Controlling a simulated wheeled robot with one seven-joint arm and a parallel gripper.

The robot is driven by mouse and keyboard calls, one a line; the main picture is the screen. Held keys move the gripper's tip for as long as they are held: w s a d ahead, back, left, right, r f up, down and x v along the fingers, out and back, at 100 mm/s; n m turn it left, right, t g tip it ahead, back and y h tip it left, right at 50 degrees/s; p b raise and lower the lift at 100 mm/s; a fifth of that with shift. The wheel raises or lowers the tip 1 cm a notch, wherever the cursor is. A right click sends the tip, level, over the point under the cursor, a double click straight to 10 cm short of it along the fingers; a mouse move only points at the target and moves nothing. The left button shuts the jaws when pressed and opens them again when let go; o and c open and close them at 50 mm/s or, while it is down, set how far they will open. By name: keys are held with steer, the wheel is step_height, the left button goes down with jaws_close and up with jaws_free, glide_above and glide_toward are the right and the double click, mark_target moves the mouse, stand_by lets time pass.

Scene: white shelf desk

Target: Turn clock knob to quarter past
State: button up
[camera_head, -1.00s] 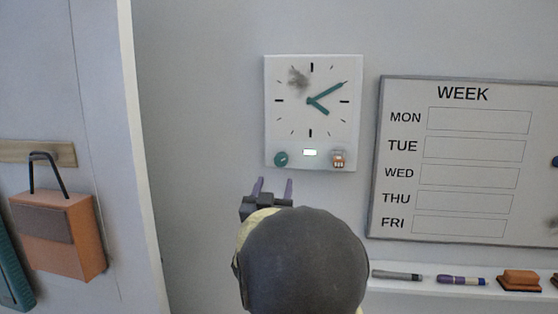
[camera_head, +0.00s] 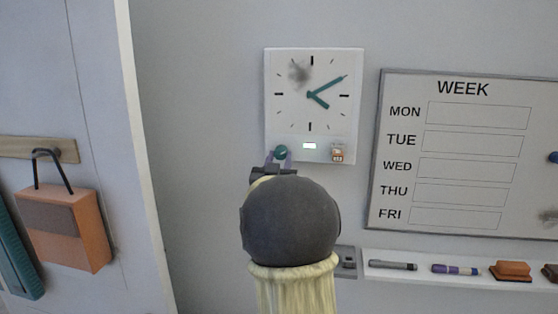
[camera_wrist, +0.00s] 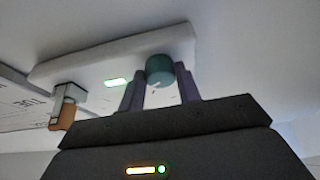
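The white square clock (camera_head: 285,105) hangs on the wall in the head view. Its long green hand (camera_head: 328,85) points up and right, near the two o'clock mark; its short green hand (camera_head: 319,101) points down and right, near four. The green knob (camera_head: 281,152) is at the clock's lower left; it also shows in the wrist view (camera_wrist: 159,69). My gripper (camera_head: 278,158) is at the knob, with its purple fingers (camera_wrist: 160,88) apart on either side of it. The right finger looks close to the knob; a gap shows at the left one. Contact cannot be told.
A lit display (camera_head: 309,146) and an orange-brown part (camera_head: 337,153) sit right of the knob on the clock. A WEEK whiteboard (camera_head: 470,226) hangs to the right, above a ledge (camera_head: 400,277) with markers and erasers. An orange bag (camera_head: 92,230) hangs at left.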

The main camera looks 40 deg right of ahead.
steer(key=shift+c, duration=0.8)
steer(key=shift+f+m+b, duration=0.15)
steer(key=shift+m+b, duration=0.25)
steer(key=shift+b, duration=0.2)
steer(key=m+g+h+b, duration=0.1)
steer(key=m+b, duration=0.2)
steer(key=shift+w+a+f+g, duration=0.1)
steer(key=shift+g, duration=0.3)
steer(key=shift+w+r+m+g+h+b, duration=0.2)
steer(key=shift+m+g+b, duration=0.5)
steer(key=shift+m, duration=0.55)
steer(key=shift+s+r+m+g+h+b, duration=0.1)
steer(key=shift+m+g+h+b, duration=0.25)
steer(key=shift+m+b, duration=0.7)
steer(key=o, duration=1)
steer(key=shift+c, duration=0.2)
